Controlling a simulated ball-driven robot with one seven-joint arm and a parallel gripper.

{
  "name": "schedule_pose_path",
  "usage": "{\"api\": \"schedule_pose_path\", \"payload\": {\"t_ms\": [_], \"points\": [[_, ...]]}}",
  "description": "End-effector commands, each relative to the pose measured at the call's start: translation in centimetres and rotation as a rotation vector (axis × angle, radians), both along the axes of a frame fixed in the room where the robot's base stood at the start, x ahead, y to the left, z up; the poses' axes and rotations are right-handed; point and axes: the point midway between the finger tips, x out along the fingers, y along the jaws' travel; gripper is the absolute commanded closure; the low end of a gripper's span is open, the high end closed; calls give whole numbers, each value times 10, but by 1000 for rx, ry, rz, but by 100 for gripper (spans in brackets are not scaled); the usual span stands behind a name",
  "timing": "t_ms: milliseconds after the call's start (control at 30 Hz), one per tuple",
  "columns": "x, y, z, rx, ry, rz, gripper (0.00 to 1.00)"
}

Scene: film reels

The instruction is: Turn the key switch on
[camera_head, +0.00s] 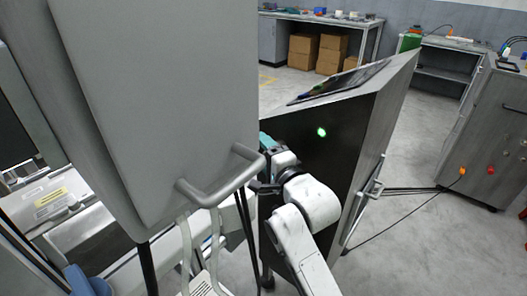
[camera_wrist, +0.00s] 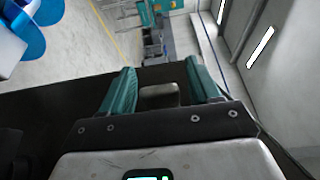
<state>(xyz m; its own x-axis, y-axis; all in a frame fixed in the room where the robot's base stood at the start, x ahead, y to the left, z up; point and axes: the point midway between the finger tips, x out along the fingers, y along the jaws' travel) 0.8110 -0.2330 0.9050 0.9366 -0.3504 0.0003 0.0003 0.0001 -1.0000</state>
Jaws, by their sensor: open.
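My gripper (camera_head: 264,140) is beside the black side panel (camera_head: 345,145) of a grey cabinet, partly hidden behind a large grey door. In the wrist view its two teal fingers (camera_wrist: 162,78) are apart. A small dark grey block (camera_wrist: 159,95) shows between them against the black surface; I cannot tell whether it is the key switch or whether the fingers touch it. A green light (camera_head: 321,132) glows on the black panel. No key is clearly recognisable in either view.
The grey door (camera_head: 160,90) with its bar handle (camera_head: 220,180) stands close at the left. A workbench (camera_head: 325,18) with cardboard boxes (camera_head: 318,50) is at the back. Another cabinet (camera_head: 490,130) stands right. Cables cross the otherwise open floor.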

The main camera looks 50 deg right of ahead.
Motion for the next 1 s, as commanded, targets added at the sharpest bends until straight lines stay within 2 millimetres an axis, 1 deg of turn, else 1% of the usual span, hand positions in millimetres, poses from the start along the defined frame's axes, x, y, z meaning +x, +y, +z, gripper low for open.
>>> {"api": "schedule_pose_path", "payload": {"t_ms": [67, 600, 833, 1000], "points": [[0, 0, 0, 0, 0, 0, 38], [0, 0, 0, -1, 1, 0, 89], [0, 0, 2, 0, 16, 0, 89], [0, 0, 5, -2, 69, -1, 89]]}}
